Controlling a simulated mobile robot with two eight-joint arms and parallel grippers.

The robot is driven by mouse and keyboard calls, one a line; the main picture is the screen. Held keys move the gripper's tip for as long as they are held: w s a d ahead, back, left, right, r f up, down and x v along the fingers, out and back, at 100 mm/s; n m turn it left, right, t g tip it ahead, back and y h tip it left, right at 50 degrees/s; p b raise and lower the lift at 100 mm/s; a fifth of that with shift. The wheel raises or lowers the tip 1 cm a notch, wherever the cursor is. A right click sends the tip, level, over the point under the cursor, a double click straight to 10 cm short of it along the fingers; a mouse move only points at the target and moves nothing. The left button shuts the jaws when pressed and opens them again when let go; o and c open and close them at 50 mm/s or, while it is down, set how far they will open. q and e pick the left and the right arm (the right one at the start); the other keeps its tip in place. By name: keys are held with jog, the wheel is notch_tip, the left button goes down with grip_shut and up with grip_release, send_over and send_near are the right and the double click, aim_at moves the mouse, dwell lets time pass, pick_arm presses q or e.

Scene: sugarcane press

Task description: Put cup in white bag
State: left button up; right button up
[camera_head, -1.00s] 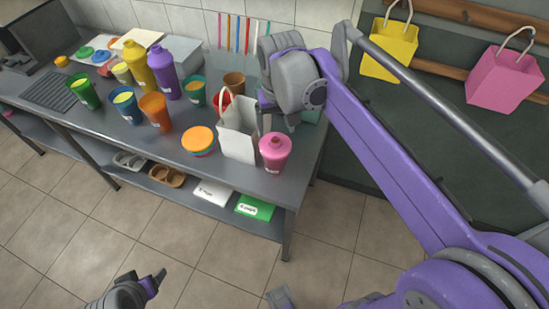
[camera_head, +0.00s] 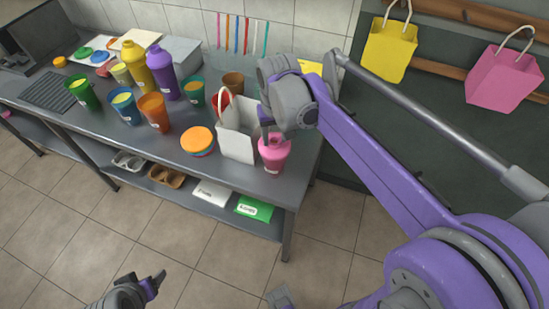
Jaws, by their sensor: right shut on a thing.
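The white paper bag (camera_head: 236,144) stands upright on the grey table near its right end, with its handle up. A pink cup with a domed lid (camera_head: 274,160) is upright just right of the bag, close beside it. My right gripper (camera_head: 270,134) is at the top of the pink cup and shut on it. The gripper's body hides part of the bag's right edge and the table behind. My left gripper (camera_head: 152,284) is low in the picture, away from the table, holding nothing that I can see; its jaw opening is unclear.
An orange-topped lid stack (camera_head: 198,140) is left of the bag. Orange (camera_head: 154,112), blue (camera_head: 126,106) and green (camera_head: 83,92) cups and purple (camera_head: 164,74) and yellow (camera_head: 161,68) bottles stand further left. Yellow (camera_head: 390,50) and pink (camera_head: 504,78) bags hang at right.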

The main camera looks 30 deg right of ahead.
grip_shut()
dwell(0.9)
